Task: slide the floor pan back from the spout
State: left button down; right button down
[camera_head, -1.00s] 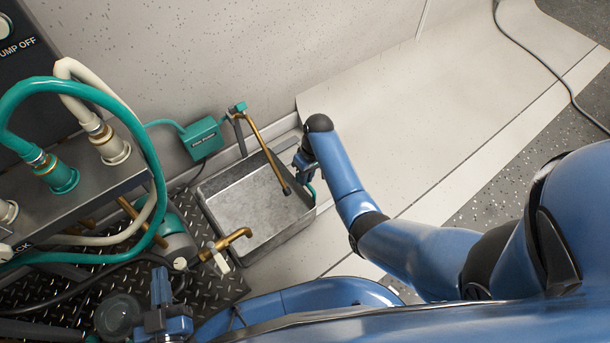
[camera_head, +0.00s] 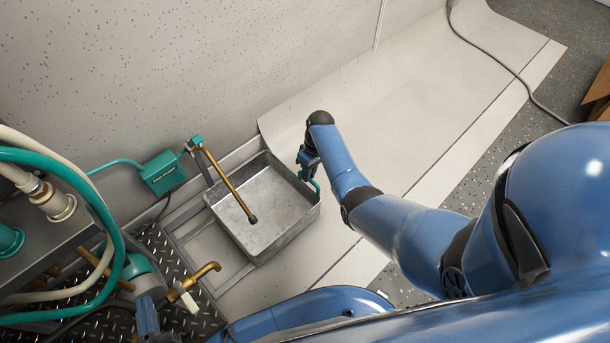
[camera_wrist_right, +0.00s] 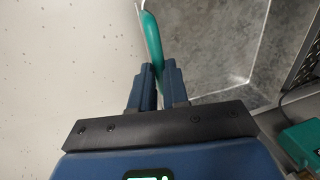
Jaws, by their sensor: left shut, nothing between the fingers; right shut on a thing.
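The floor pan (camera_head: 277,197) is a shallow grey metal tray with a teal handle (camera_head: 315,187) on its right side. My right gripper (camera_head: 308,168) is shut on that handle. In the right wrist view the fingers (camera_wrist_right: 157,78) close around the teal handle (camera_wrist_right: 152,42), with the pan (camera_wrist_right: 225,55) beyond. The brass spout (camera_head: 207,270) is left of the pan, with a gap between them in the picture. My left gripper (camera_head: 147,317) is shut and empty at the bottom left, partly cut off by the frame.
A brass tube (camera_head: 228,185) reaches over the pan from the wall, near a teal box (camera_head: 163,172). Hoses (camera_head: 105,210) and dark tread plate (camera_head: 160,245) lie left. Pale floor (camera_head: 400,130) to the right is clear, with a cable (camera_head: 510,65) farther off.

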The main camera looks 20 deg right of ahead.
jog(key=shift+w+d+r, duration=0.1)
jog(key=shift+w+d, duration=0.05)
jog(key=shift+d, duration=0.1)
jog(key=c, duration=1.1)
grip_release()
jog(key=shift+d, duration=0.1)
jog(key=p+v, duration=0.6)
jog(key=v, duration=0.4)
jog(key=shift+r+p, duration=0.3)
jog(key=shift+r, duration=0.05)
